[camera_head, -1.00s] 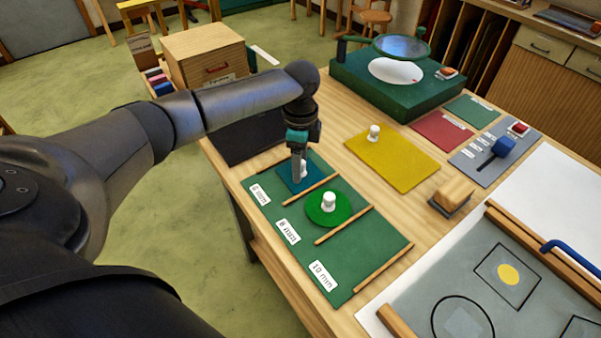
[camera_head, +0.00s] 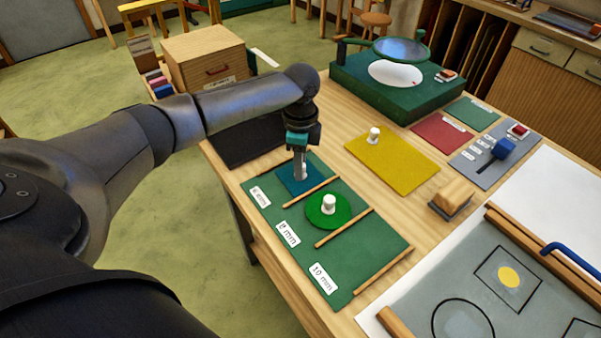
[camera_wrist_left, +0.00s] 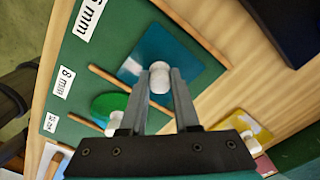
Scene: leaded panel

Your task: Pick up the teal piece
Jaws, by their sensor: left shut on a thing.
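The teal piece (camera_head: 286,178) is a flat blue-green square with a white knob. It is in the 6 mm section of the green rack board (camera_head: 341,284), at the end near the dark box. My left gripper (camera_head: 300,174) points down over it and is shut on its knob. In the left wrist view, both fingers (camera_wrist_left: 160,82) flank the white knob (camera_wrist_left: 159,72), and the teal plate (camera_wrist_left: 187,52) spreads out beyond them. The fingers hide part of the piece. I cannot tell whether it is clear of the board. My right gripper is not in view.
A green round piece (camera_head: 325,216) with a white knob lies in the 8 mm section, close by. Wooden strips (camera_head: 344,226) divide the board. A yellow piece (camera_head: 395,164) lies to the right. The 10 mm section is empty.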

